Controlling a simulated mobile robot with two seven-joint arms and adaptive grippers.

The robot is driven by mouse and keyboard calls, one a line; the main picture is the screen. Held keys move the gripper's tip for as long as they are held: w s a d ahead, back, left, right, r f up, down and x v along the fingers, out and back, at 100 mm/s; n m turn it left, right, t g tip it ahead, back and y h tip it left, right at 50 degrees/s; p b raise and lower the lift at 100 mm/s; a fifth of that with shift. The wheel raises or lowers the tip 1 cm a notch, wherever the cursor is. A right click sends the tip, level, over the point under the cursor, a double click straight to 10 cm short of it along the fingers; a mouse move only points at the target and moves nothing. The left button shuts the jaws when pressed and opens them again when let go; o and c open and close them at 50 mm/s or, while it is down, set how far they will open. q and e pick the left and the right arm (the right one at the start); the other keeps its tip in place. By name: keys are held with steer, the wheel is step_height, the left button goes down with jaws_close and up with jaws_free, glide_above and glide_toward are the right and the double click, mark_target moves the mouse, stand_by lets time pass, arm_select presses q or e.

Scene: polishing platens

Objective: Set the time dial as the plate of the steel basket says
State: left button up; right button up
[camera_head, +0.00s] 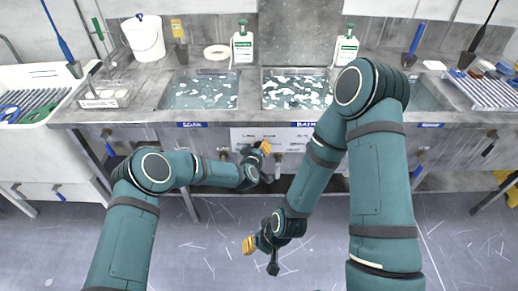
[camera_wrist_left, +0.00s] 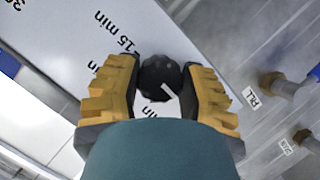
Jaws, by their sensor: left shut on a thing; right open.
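The time dial (camera_wrist_left: 160,78) is a black round knob with a white pointer mark, on a white panel, seen in the left wrist view. The printed label "15 min" (camera_wrist_left: 112,33) is beyond it, and other partly cut or covered time labels stand around it. My left gripper (camera_wrist_left: 160,90) has its yellow-orange fingers closed on both sides of the dial. In the head view my left gripper (camera_head: 265,148) is at the white panel (camera_head: 285,138) under the middle basin. My right gripper (camera_head: 250,246) is open and empty, low over the floor. I cannot make out a steel basket's plate.
Steel basins (camera_head: 205,92) with pale pieces in liquid line the counter. White bottles (camera_head: 243,46) and a bucket (camera_head: 144,38) stand behind. Taps (camera_wrist_left: 272,84) with small tags lie right of the panel in the left wrist view. The floor in front is clear.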

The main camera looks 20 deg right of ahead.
arm_select(q)
steer(key=m+y, duration=0.1)
steer(key=m+y+p, duration=0.1)
steer(key=m, duration=0.1)
steer(key=shift+d+r+m, duration=0.1)
steer(key=shift+d+m, duration=0.05)
steer(key=shift+m, duration=0.15)
steer(key=m+t+y, duration=0.1)
steer(key=m+y, duration=0.2)
steer(key=m, duration=0.1)
stand_by(0.4)
steer(key=shift+y, duration=0.3)
steer(key=o, duration=1.2)
steer(key=shift+s, duration=0.1)
steer(key=v, duration=0.7)
steer(key=shift+s, duration=0.2)
steer(key=shift+a, duration=0.25)
